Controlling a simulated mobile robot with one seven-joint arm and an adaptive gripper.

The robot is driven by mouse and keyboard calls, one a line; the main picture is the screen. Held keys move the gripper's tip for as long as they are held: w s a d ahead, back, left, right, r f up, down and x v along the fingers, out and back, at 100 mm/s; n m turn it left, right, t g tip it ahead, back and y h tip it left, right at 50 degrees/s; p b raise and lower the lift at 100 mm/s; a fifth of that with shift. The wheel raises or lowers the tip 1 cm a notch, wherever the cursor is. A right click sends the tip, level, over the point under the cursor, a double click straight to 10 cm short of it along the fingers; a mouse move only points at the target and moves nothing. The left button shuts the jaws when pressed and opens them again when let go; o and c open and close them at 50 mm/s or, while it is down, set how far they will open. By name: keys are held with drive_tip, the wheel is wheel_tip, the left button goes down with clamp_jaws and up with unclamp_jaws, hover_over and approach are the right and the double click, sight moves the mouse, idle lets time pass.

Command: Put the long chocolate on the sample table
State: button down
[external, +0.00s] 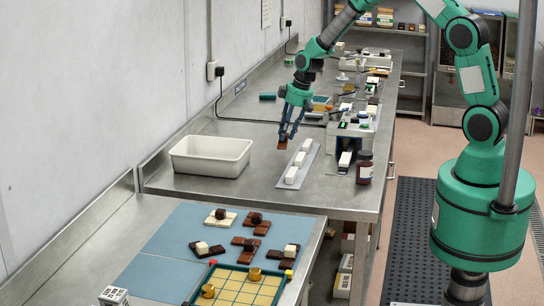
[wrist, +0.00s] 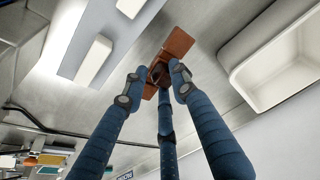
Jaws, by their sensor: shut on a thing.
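My gripper (external: 287,138) has three blue fingers and is shut on a long reddish-brown chocolate (external: 283,145). It holds the chocolate over the steel bench, left of a grey strip with white blocks. In the wrist view the chocolate (wrist: 179,42) sticks out beyond the fingertips (wrist: 158,80); a darker part shows between the fingers, and the rest is hidden by them. I cannot tell whether it touches the bench. Neither steel surface in view is clearly marked as the sample table.
The grey strip (external: 316,151) bears white blocks (external: 299,159). A white bin (external: 212,156) stands left, a dark brown bottle (external: 364,168) right. The nearer table (external: 73,246) has a blue mat (external: 180,235) with several chocolates and a yellow grid board (external: 240,288). Bench space between bin and strip is clear.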

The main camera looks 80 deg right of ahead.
wheel_tip(320, 180, up, 10)
drive_tip(key=w+a+b, duration=0.1)
drive_tip(key=w+a, duration=0.4)
drive_tip(key=a, duration=0.7)
drive_tip(key=w+a, duration=0.5)
drive_tip(key=a, duration=0.8)
drive_tip(key=w+a+b, duration=0.1)
drive_tip(key=w+a, duration=0.4)
drive_tip(key=a, duration=0.7)
drive_tip(key=s+a, duration=0.3)
drive_tip(key=a, duration=1.3)
drive_tip(key=s+a+m+b, duration=0.1)
drive_tip(key=s+a, duration=0.1)
drive_tip(key=a, duration=1.4)
drive_tip(key=s+a, duration=0.3)
drive_tip(key=a, duration=1.3)
drive_tip(key=shift+y, duration=0.3)
wheel_tip(320, 180, down, 5)
drive_tip(key=shift+s+a, duration=0.15)
drive_tip(key=shift+m, duration=0.6)
